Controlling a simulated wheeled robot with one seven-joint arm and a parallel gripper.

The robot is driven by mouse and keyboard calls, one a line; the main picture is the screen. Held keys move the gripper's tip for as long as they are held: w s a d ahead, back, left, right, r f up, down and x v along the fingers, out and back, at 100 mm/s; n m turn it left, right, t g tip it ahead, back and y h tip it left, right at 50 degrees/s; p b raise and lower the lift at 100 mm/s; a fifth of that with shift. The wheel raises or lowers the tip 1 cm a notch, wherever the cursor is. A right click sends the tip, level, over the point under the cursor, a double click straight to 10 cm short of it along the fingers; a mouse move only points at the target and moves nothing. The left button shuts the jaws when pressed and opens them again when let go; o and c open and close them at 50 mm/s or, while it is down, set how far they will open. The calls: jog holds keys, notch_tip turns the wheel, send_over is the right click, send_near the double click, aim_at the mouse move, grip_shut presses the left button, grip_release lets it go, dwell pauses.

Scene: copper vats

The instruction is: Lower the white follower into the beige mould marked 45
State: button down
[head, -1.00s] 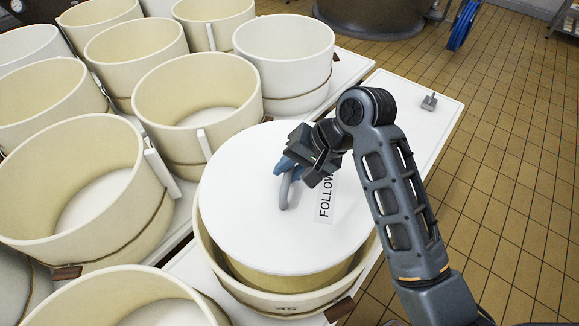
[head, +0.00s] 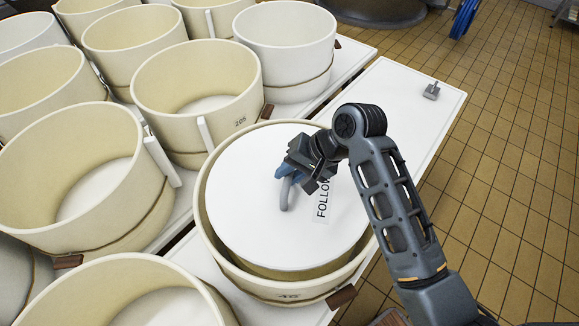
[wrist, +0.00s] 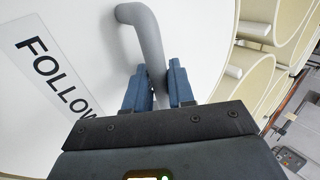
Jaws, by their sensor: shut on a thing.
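The white follower (head: 265,225) is a flat round disc with a label reading "FOLLOW", partly hidden by my arm, and a grey bent handle (head: 286,192). My gripper (head: 284,172) is shut on this handle; the wrist view shows the blue fingers (wrist: 158,88) on both sides of the grey bar (wrist: 147,32). The beige mould (head: 292,291) has a number on its front that looks like 45. The follower sits over the mould's opening, roughly level with its rim. A gap shows between disc and wall at the front. I cannot tell how deep the disc sits.
Several other beige moulds stand close on the left and behind, one marked 205 (head: 205,95). A white table (head: 400,90) with a small grey object (head: 432,91) extends to the back right. Tiled floor (head: 510,170) lies open on the right.

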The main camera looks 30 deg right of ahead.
jog(key=shift+w+f+b, duration=0.1)
jog(key=shift+f+b, duration=1.85)
jog(key=shift+f, duration=2.9)
jog(key=shift+f+b, duration=0.4)
jog(key=shift+f, duration=0.45)
jog(key=c, duration=0.9)
grip_release()
jog(key=shift+f, duration=0.2)
jog(key=shift+v, duration=4)
jog(key=shift+r, duration=0.1)
